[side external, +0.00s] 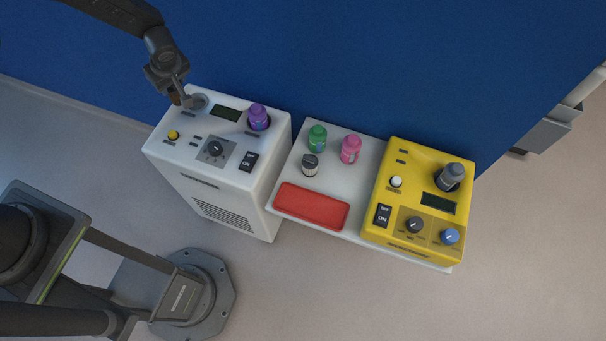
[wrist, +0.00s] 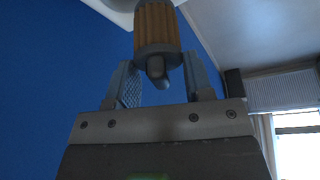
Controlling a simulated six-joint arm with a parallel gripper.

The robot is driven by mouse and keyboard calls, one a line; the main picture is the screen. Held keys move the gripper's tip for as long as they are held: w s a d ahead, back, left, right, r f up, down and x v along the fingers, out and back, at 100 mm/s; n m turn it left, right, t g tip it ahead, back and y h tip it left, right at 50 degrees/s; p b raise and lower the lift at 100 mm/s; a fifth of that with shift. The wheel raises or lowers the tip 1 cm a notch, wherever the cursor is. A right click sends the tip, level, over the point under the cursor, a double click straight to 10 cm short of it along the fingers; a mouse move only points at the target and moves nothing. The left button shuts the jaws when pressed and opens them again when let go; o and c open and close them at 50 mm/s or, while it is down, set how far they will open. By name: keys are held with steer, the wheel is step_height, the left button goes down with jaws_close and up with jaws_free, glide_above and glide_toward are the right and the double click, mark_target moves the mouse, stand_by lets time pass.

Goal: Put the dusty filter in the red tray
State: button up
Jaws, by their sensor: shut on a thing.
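The dusty filter (wrist: 157,24) is a brown pleated cylinder with a grey end cap and knob. My gripper (wrist: 158,72) is shut on it at the knob end. In the side view my gripper (side external: 180,94) is over the back left corner of the white machine, with a little of the brown filter (side external: 175,98) showing beside the machine's round grey port (side external: 198,102). I cannot tell the exact gap between filter and machine. The red tray (side external: 311,206) lies empty at the front of the white shelf (side external: 347,187).
A pale filter with a dark cap (side external: 310,166), a green bottle (side external: 317,138) and a pink bottle (side external: 351,149) stand behind the tray. A purple bottle (side external: 258,117) stands on the white machine (side external: 184,151). A yellow machine (side external: 380,217) is right of the tray.

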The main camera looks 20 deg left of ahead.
steer(key=s+d+f+m+t+h, duration=0.1)
steer(key=s+d+m, duration=0.25)
steer(key=d, duration=0.55)
steer(key=s+d+f+m+t+h, duration=0.1)
steer(key=s+d+m+h, duration=0.1)
steer(key=d+m, duration=0.5)
steer(key=s+d+f+m+h, duration=0.1)
steer(key=s+d+m, duration=0.2)
steer(key=d, duration=0.8)
steer(key=shift+t, duration=0.3)
steer(key=shift+s+d+f, duration=0.45)
steer(key=shift+d+f, duration=1.4)
steer(key=shift+d, duration=0.05)
steer(key=shift+s+d+f, duration=0.45)
steer(key=shift+d+f, duration=1.4)
steer(key=shift+d, duration=0.05)
steer(key=shift+s+d+f, duration=0.45)
steer(key=shift+d+f, duration=1.4)
steer(key=shift+d, duration=0.05)
steer(key=shift+f, duration=0.15)
steer(key=o, duration=0.9)
steer(key=v, duration=1.2)
steer(key=shift+a, duration=0.2)
